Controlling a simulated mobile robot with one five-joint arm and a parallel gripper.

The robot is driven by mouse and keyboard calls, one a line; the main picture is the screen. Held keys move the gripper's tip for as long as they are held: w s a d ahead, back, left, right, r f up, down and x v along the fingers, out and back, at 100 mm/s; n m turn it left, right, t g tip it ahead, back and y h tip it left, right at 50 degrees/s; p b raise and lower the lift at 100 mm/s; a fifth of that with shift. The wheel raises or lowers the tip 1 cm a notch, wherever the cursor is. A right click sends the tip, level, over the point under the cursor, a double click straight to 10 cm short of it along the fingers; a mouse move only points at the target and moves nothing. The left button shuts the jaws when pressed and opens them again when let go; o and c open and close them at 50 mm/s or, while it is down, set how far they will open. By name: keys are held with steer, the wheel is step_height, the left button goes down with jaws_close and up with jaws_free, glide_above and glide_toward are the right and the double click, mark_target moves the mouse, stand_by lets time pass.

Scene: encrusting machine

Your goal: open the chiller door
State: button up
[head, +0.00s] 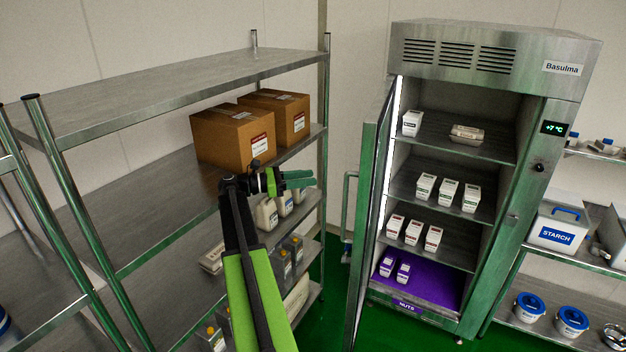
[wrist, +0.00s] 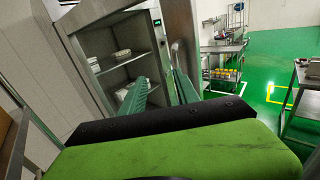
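The chiller (head: 495,60) is a tall steel cabinet at the right in the head view. Its door (head: 368,200) stands wide open, swung out on the left side, and the lit shelves inside show. A bar handle (head: 346,215) is on the door's outer left face. My gripper (head: 308,179) is left of the door, in front of the steel rack, apart from the handle in the picture. In the wrist view its two green fingers (wrist: 160,92) are spread with nothing clearly between them. The chiller's shelves (wrist: 125,60) also show there, at the left.
A steel rack (head: 180,80) with cardboard boxes (head: 231,136) and bottles stands at the left, close to my arm. Inside the chiller are several small cartons and a purple mat (head: 430,290). A shelf with a starch bin (head: 556,235) is at the right. Green floor is free before the door.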

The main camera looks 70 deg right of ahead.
steer(key=w+a, duration=0.2)
steer(key=w, duration=0.5)
steer(key=shift+a, duration=0.3)
steer(key=shift+c, duration=0.3)
